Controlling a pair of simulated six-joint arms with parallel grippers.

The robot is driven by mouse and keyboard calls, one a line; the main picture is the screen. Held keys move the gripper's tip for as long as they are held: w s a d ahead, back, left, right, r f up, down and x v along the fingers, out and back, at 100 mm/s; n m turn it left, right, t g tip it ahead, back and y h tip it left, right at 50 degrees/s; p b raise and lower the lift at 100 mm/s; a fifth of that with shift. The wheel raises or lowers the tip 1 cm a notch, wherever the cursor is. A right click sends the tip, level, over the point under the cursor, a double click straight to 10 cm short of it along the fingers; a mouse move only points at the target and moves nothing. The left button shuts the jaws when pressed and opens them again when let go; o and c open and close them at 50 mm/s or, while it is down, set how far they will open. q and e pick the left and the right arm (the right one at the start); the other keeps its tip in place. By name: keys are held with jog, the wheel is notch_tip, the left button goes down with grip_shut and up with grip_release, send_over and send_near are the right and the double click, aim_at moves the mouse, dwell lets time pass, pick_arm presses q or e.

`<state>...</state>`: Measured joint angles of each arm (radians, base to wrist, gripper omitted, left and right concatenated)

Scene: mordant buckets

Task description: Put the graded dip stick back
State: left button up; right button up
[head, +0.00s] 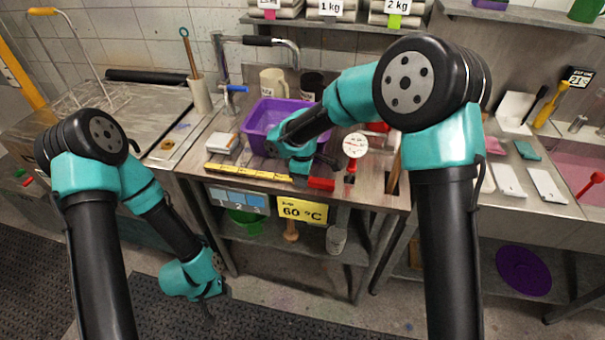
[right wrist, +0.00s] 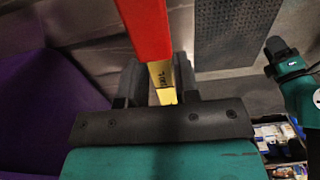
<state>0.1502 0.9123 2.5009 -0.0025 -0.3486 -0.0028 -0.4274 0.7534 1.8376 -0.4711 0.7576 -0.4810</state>
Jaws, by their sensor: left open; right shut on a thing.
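The graded dip stick (head: 245,173) is a flat yellow stick with marks and a red end, lying sideways in the picture along the bench's front edge. My right gripper (head: 302,172) is shut on it near the red end, which sticks out to the right. In the right wrist view the dip stick (right wrist: 162,82) runs between the fingers, with the red part nearer the top. I cannot tell whether it touches the bench. My left gripper (head: 207,300) is open and empty, low in front of the bench.
A purple bucket (head: 253,125) stands behind my right gripper, partly hidden by my arm. A round white dial (head: 356,145) on a red stem and a dark slot (head: 391,183) are to the right. A yellow 60 °C sign (head: 301,210) hangs on the front edge.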

jog(key=o, duration=1)
jog(key=shift+r, duration=0.1)
notch_tip(320, 180, up, 17)
jog(key=shift+r, duration=0.1)
dwell(0.9)
